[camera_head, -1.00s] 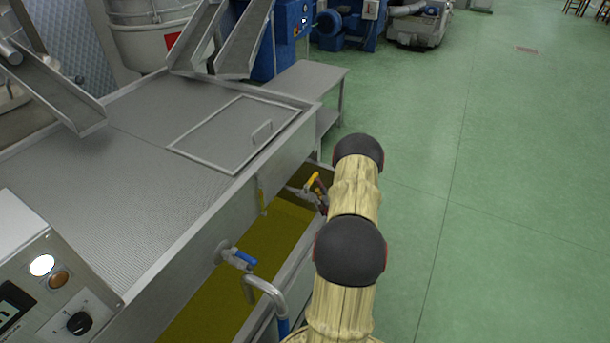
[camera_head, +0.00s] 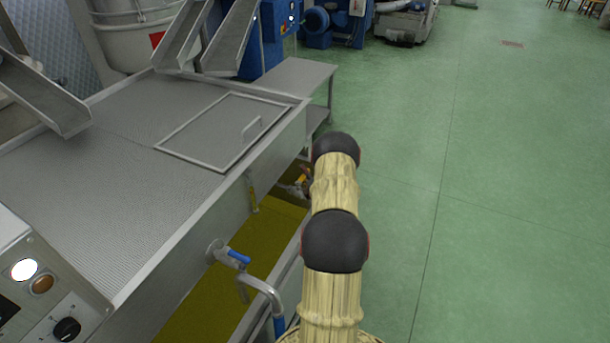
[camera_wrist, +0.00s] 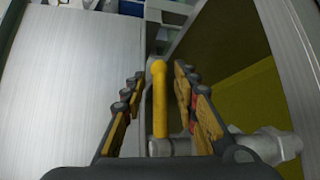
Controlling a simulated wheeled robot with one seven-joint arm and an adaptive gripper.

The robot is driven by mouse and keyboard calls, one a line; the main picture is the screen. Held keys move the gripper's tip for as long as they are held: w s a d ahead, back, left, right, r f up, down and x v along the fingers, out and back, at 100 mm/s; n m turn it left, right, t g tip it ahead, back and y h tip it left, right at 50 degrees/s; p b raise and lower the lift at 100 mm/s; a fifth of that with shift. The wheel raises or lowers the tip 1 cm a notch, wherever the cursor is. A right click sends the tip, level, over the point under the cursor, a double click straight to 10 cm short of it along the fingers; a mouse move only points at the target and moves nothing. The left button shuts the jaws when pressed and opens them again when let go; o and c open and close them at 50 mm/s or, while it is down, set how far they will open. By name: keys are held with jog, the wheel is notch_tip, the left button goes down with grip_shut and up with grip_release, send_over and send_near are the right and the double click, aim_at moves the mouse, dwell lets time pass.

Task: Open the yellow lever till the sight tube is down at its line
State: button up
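The yellow lever (camera_wrist: 160,98) stands upright in the wrist view on a grey metal valve (camera_wrist: 265,145). My gripper (camera_wrist: 160,76) is open, with one padded finger on each side of the lever and a visible gap on both sides. In the head view a small part of the yellow lever (camera_head: 301,179) shows beside my arm, which hides most of the gripper. A narrow yellowish upright strip (camera_head: 253,196) on the tank's side looks like the sight tube. Its level and line are too small to read.
A steel tank (camera_head: 130,150) with a hatch lid fills the left. A blue-handled valve (camera_head: 236,257) and a bent pipe (camera_head: 262,287) stand close to my arm. A trough of yellow-green liquid (camera_head: 215,290) lies below. Open green floor (camera_head: 500,190) is at the right.

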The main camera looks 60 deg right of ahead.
jog(key=shift+c, duration=0.6)
grip_shut()
